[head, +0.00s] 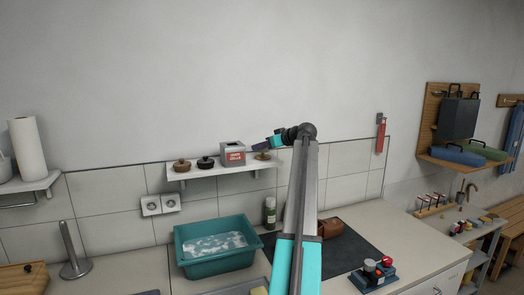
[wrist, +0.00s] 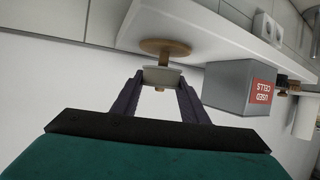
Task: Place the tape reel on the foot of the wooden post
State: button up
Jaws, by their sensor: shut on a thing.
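The wooden post stands on the right end of the wall shelf; its round foot (wrist: 165,47) shows in the wrist view and, small, in the head view (head: 262,157). The pale tape reel (wrist: 162,75) is between the fingers of my gripper (wrist: 160,84), which is shut on it. The reel appears to be around the post, with the brown post tip (wrist: 159,89) showing beyond it. A short stretch of post shows between reel and foot, so the reel is apart from the foot. In the head view my gripper (head: 262,145) hides the reel.
A grey box labelled used cells (head: 232,154) stands on the shelf (head: 218,170) just left of the post. A black pot (head: 205,163) and a brown pot (head: 182,166) are farther left. A teal basin (head: 213,255) and a green bottle (head: 270,213) are below.

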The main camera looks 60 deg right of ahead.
jog(key=shift+f, duration=1.05)
jog(key=shift+f, duration=0.15)
jog(key=o, duration=1)
jog(key=shift+o, duration=0.2)
jog(key=shift+r+p, duration=0.2)
jog(key=shift+p, duration=0.1)
jog(key=shift+s+a+r+b, duration=0.15)
jog(key=shift+s+b, duration=0.2)
jog(key=shift+s, duration=0.2)
jog(key=b+v, duration=0.3)
jog(key=v, duration=0.7)
jog(key=shift+s+a, duration=0.15)
jog(key=shift+s, duration=0.2)
jog(key=shift+r, duration=0.1)
